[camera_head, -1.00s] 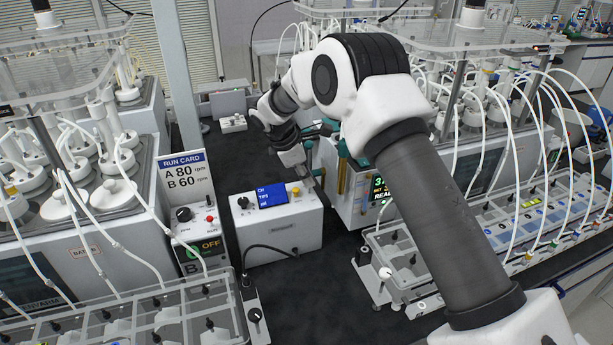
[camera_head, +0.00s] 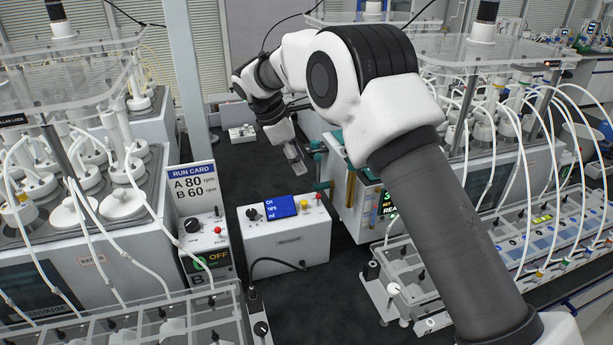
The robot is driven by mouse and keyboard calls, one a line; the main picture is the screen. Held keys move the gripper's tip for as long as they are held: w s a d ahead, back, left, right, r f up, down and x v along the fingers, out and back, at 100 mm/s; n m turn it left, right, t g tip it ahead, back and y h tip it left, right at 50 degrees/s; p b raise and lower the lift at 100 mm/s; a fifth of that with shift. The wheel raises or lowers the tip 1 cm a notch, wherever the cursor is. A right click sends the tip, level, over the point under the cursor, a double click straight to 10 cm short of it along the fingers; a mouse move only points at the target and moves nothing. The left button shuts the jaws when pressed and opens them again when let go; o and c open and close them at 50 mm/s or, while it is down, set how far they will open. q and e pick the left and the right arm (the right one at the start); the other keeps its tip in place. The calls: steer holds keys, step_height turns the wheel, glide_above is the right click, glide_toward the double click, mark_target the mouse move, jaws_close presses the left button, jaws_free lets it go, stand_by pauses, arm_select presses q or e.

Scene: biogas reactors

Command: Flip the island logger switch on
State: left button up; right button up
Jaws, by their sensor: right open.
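A white box with a blue display (camera_head: 280,207) stands on the dark bench top in the middle. The display reads CH, TIPS, ml. A black knob (camera_head: 252,214), a yellow button (camera_head: 304,205) and a small red part (camera_head: 318,196) sit on its top. No label naming the island logger is readable, and I cannot tell which part is its switch. My right gripper (camera_head: 297,163) is open and empty, pointing down behind the box in the picture and apart from it. My left gripper is not in view.
A control unit with a run card (camera_head: 194,182), a black knob and a red button stands left of the box. A reactor unit (camera_head: 362,200) with a green readout stands close on the right. Clear racks fill the front left and right.

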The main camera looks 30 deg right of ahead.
steer(key=shift+a+r, duration=0.15)
steer(key=shift+r, duration=0.25)
steer(key=shift+w, duration=0.1)
